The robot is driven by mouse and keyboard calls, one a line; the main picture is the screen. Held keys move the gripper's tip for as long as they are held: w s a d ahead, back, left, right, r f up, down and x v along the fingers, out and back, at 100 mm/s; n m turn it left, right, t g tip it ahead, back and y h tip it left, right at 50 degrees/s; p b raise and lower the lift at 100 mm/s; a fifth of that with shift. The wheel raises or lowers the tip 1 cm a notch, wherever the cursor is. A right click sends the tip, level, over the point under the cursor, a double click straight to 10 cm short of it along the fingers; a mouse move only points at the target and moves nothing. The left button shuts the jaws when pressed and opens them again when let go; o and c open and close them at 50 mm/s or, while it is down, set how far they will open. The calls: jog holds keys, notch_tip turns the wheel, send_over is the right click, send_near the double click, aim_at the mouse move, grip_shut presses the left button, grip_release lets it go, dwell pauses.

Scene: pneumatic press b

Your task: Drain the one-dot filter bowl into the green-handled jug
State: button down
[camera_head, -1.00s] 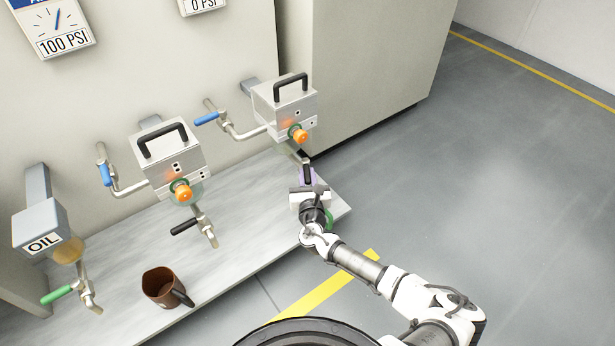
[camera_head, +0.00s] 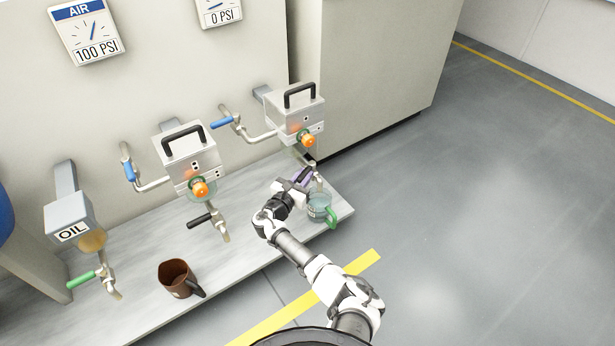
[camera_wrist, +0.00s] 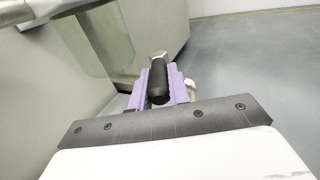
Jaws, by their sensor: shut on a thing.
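Two filter units hang on the wall, one in the middle (camera_head: 186,153) and one at the right (camera_head: 292,112); their dot marks are too small to read surely. The clear jug with a green handle (camera_head: 319,208) stands on the shelf below the right unit's drain spout (camera_head: 318,174). I cannot tell whether liquid is in it. My gripper (camera_head: 302,179), with purple fingers, is at the right unit's drain valve, left of the spout. In the wrist view its fingers are shut around a black lever handle (camera_wrist: 158,84). A greenish clear bowl (camera_wrist: 100,38) shows beyond it.
A brown jug (camera_head: 174,279) stands on the shelf (camera_head: 135,315) at the left front. The oil unit (camera_head: 72,220) with a green lever is at far left. Blue-handled valves sit beside both filters. Gauges read 100 PSI and 0 PSI. Open floor lies right.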

jog(key=shift+w+a+f+m+g+h+b, duration=0.1)
jog(key=shift+w+a+m+g+h+b, duration=0.2)
jog(key=shift+m+g+h+b, duration=0.6)
jog(key=shift+w+a+r+m+g+h+b, duration=0.1)
jog(key=shift+w+a+m+g+h+b, duration=0.15)
jog(key=shift+m+g+h+b, duration=0.65)
jog(key=shift+w+a+f+m+g+h+b, duration=0.1)
jog(key=shift+w+a+m+g+h+b, duration=0.2)
jog(key=shift+m+g+h+b, duration=0.6)
jog(key=shift+h, duration=0.3)
jog(key=c, duration=1.3)
grip_release()
jog(key=shift+r+p, duration=0.2)
jog(key=shift+p, duration=0.25)
